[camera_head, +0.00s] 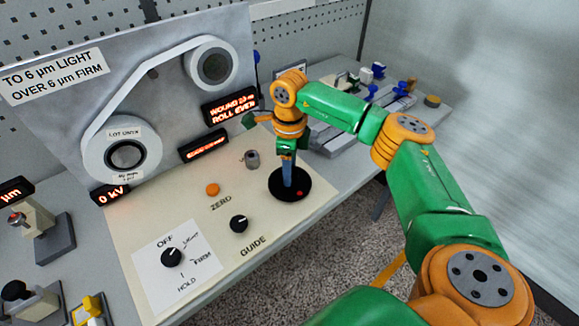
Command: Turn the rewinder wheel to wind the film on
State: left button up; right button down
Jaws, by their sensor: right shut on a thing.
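The rewinder wheel appears to be the black disc (302,190) with a red dot, lying flat on the cream panel. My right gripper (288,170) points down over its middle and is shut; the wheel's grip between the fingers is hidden. The white film (150,65) runs on the upright grey board from the lower roll (97,153), labelled LOT, up to the upper roll (212,66). A lit sign (231,107) reads WOUND, with an unclear number, and ROLL EVEN. My left gripper is not in view.
The cream panel (205,228) also holds a black guide knob (239,223), an orange zero button (212,189), a grey post (252,158) and a selector knob (172,257). Small devices stand at the left. Clamps and blue-handled parts (379,70) lie at the back right.

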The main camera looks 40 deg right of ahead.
jog(key=shift+m, duration=1.2)
jog(key=shift+m, duration=0.3)
jog(key=shift+c, duration=1.3)
grip_release()
notch_tip(320, 180, up, 7)
jog(key=shift+r+b, duration=0.1)
jog(key=shift+b, duration=0.55)
